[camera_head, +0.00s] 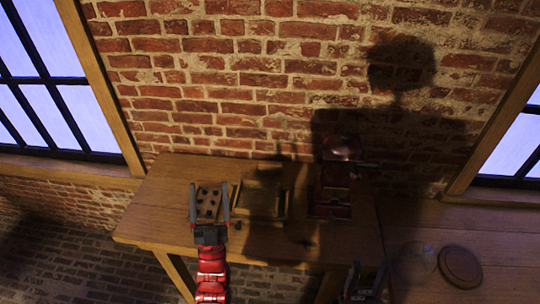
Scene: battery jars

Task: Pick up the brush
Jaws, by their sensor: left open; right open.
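I cannot make out a brush for certain in this dim view. My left gripper (209,190) is open above the left part of the wooden table (155,215). Its two fingers stand on either side of a light wooden block with dark holes (208,203); I cannot tell whether they touch it. My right gripper (368,272) is open and low in the picture, near the front right of the table, in deep shadow. A small dark thing (305,243) lies near the table's front edge, too unclear to name.
A shallow wooden tray (262,216) sits right of the block. A red device (340,150) stands at the back right, partly lost in shadow. A second wooden surface at the right bears a round brown disc (461,267) and a clear round thing (414,262). A brick wall is behind.

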